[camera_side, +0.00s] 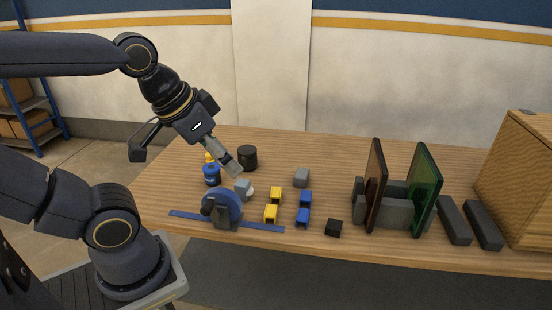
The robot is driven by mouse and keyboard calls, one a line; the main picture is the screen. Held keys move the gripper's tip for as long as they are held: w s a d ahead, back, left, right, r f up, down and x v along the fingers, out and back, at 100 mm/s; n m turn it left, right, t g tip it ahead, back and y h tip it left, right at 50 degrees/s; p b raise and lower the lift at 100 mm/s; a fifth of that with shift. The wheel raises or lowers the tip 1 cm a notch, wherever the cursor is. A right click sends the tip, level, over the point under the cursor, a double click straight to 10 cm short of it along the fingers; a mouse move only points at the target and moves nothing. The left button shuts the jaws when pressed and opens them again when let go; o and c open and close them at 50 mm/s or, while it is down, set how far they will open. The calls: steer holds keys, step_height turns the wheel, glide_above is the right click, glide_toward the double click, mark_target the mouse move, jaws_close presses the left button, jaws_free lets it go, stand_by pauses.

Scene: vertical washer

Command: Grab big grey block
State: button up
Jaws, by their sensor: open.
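A grey block (302,178) sits on the wooden table, behind the blue blocks. A second grey block (243,187) stands behind the blue disc, close to one finger, with a small white part beside it. The first looks somewhat larger, but I cannot be sure which is the big one. My gripper (187,163) is wide open and empty above the table's left part. One finger points down near the second grey block and the black cylinder; whether it touches either is unclear. The other finger hangs out at the left, near the table's edge.
A blue disc (222,208) on a stand, a blue bottle (212,175), a black cylinder (248,158), yellow blocks (276,195), blue blocks (305,198) and a black block (333,227) crowd the left half. Brown (375,185) and green (425,190) panels stand upright right.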

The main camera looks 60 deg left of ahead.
steer(key=o, duration=0.5)
